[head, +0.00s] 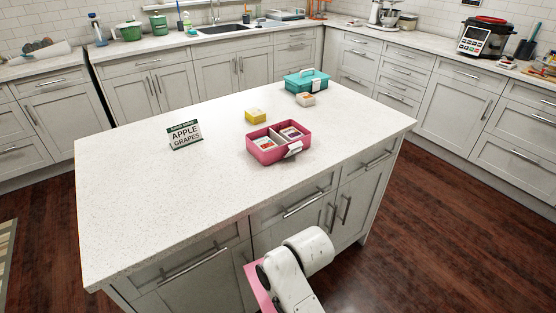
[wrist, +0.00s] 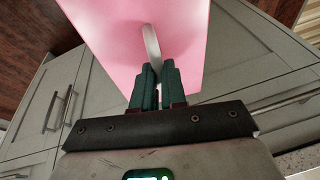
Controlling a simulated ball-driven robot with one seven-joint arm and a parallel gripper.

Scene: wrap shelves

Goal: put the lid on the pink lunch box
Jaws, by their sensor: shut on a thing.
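The pink lunch box (head: 265,154) stands open on the island, right of the middle in the head view. It has two compartments with small packets inside, and a white tag hangs on its front side. The pink lid (wrist: 108,32) shows large in the wrist view, with a pale handle (wrist: 151,45) on its face. My gripper (wrist: 155,72) is shut on this handle. In the head view a strip of the lid (head: 257,290) shows beside my arm, low in front of the island cabinets. My fingers are hidden there.
A sign reading apple and grapes (head: 185,134), a yellow box (head: 255,115), a small white-topped container (head: 305,99) and a teal lunch box (head: 306,81) stand on the island (head: 130,220). Its left and front top are clear. The cabinet fronts are close to the lid.

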